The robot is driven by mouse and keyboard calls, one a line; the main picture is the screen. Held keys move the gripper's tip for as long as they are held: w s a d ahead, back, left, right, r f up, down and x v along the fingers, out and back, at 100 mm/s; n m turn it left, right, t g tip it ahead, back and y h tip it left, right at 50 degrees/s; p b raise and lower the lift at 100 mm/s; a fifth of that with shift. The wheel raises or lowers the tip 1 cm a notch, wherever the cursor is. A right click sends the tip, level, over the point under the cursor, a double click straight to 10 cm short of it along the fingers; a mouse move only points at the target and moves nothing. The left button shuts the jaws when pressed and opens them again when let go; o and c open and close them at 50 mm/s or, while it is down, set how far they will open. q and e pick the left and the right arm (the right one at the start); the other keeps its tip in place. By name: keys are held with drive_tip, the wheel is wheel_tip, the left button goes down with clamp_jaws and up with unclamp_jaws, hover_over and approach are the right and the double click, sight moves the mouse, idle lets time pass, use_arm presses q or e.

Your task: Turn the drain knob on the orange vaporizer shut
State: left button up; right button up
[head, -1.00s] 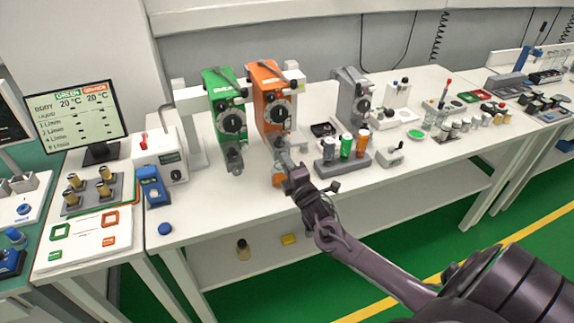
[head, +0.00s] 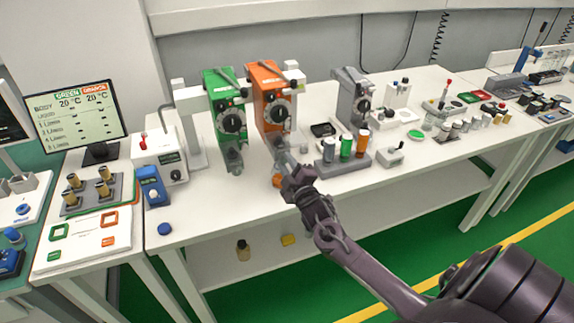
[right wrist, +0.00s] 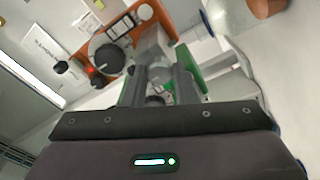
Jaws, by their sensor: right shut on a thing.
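The orange vaporizer (head: 264,78) stands on the white bench, with a large black dial (head: 278,112) on its front. My right gripper (head: 281,150) is at the vaporizer's lower front, below the dial. In the right wrist view its two fingers (right wrist: 160,84) are closed on a small part low on the vaporizer, apparently the drain knob. The fingers mostly hide that part, so its turn position cannot be read. My left gripper is not in view.
A green vaporizer (head: 219,82) stands close on the left, and a grey one (head: 350,92) on the right. A grey rack (head: 345,163) with small bottles is right of my gripper. An orange round item (head: 279,182) lies below it.

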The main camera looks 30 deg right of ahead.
idle(0.3)
drive_tip(key=o, duration=1)
drive_tip(key=shift+s+f, duration=0.15)
drive_tip(key=shift+s, duration=0.15)
drive_tip(key=b+v, duration=0.1)
drive_tip(key=v, duration=0.6)
drive_tip(key=shift+b, duration=0.4)
drive_tip(key=shift+s, duration=0.1)
